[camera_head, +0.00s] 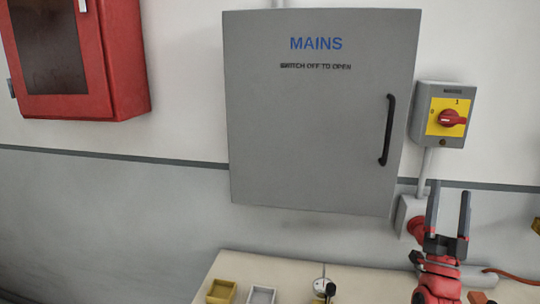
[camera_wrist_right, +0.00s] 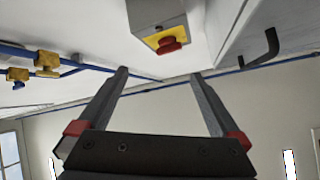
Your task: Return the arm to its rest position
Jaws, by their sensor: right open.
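My right gripper (camera_head: 448,212) is at the lower right of the head view, its two grey fingers pointing up and spread apart with nothing between them. It also shows in the right wrist view (camera_wrist_right: 158,85), open and empty. The red arm below it is mine. The gripper is below the rotary switch (camera_head: 451,118), a grey box with a yellow plate and red knob, and apart from it. The switch box also shows in the right wrist view (camera_wrist_right: 160,28). My left gripper is not in view.
The grey MAINS cabinet (camera_head: 310,130) is shut, with a black handle (camera_head: 388,130) on its right. A red wall box (camera_head: 75,60) hangs at the upper left. A table (camera_head: 230,268) below holds a yellow tray (camera_head: 221,291) and a pale tray (camera_head: 261,295). A grey socket box (camera_head: 405,212) is beside my gripper.

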